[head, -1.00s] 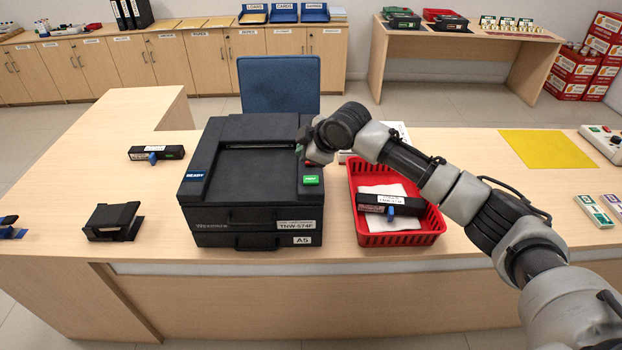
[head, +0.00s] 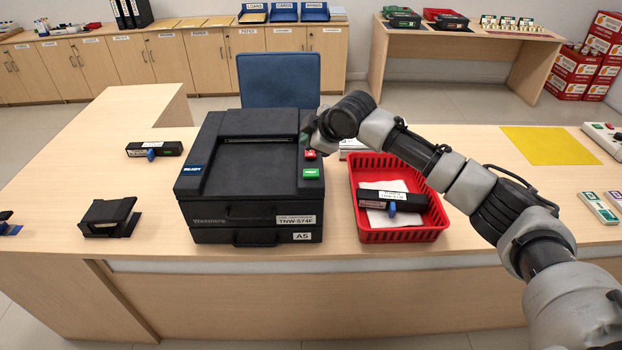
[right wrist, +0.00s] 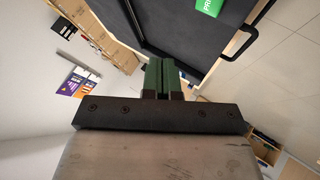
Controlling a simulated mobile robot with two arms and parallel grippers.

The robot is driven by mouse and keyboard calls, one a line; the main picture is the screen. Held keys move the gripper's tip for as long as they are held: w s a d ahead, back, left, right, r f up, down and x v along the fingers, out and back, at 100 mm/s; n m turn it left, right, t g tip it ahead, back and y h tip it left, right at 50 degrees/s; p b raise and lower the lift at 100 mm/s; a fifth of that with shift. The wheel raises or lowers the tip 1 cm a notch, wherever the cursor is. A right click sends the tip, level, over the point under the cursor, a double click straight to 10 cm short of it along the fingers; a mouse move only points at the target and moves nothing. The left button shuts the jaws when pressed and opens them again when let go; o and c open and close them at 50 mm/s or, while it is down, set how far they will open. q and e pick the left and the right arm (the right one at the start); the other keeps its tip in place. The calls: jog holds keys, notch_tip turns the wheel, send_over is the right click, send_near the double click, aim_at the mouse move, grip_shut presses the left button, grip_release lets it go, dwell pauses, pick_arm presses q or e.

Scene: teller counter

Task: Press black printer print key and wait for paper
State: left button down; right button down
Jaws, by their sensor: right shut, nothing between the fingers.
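The black printer (head: 225,185) stands on the counter with a blue READY label at its front left. Its green print key (head: 311,173) is on the right of the top, in front of a smaller red key (head: 310,154). The green key also shows at the top of the right wrist view (right wrist: 210,5). My right gripper (head: 307,138) is over the printer's back right, behind both keys and apart from the green one. Its green fingers (right wrist: 162,72) are shut and empty. No paper shows on the printer top. My left gripper is out of view.
A red basket (head: 400,236) right of the printer holds white paper and a black cartridge-like piece (head: 392,199). A similar piece (head: 154,149) and a black stand (head: 110,218) are on the left. A yellow mat (head: 548,146) lies right. A blue chair (head: 279,80) stands behind.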

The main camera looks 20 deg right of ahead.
jog(key=b, duration=0.4)
send_over(310, 174)
notch_tip(310, 174, down, 4)
jog(key=shift+f, duration=0.35)
jog(key=shift+w+f, duration=0.1)
jog(key=shift+f, duration=0.65)
jog(key=shift+f+p, duration=0.15)
jog(key=shift+p, duration=0.2)
dwell(0.6)
jog(key=shift+f, duration=0.25)
